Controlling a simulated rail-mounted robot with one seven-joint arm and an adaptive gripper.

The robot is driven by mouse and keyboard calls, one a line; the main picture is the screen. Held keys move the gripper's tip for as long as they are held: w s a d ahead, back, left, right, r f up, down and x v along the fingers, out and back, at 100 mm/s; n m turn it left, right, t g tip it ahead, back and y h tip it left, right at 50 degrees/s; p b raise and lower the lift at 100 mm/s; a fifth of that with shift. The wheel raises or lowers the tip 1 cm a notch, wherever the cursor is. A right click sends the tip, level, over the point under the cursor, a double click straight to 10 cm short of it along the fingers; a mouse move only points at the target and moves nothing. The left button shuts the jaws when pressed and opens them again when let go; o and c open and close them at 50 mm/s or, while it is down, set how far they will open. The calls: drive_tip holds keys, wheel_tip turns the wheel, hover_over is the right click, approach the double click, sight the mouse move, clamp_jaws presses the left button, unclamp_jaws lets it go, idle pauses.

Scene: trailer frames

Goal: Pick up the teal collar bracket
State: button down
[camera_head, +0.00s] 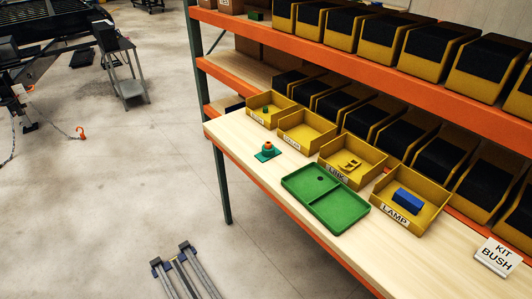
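The teal collar bracket (266,154) lies on the light wooden worktop (245,143), toward its left end. It has a flat teal base, and an orange piece (268,146) sits on top of it. It stands apart from the bins behind it and the green tray to its right. My gripper does not show in this view.
A green tray (337,212) with two compartments lies to the right. Yellow bins line the worktop's back; the LINK bin (373,176) holds small yellow parts and the LAMP bin (428,219) a blue block. A KIT BUSH sign (497,256) stands at right. An orange shelf beam (370,62) overhangs.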

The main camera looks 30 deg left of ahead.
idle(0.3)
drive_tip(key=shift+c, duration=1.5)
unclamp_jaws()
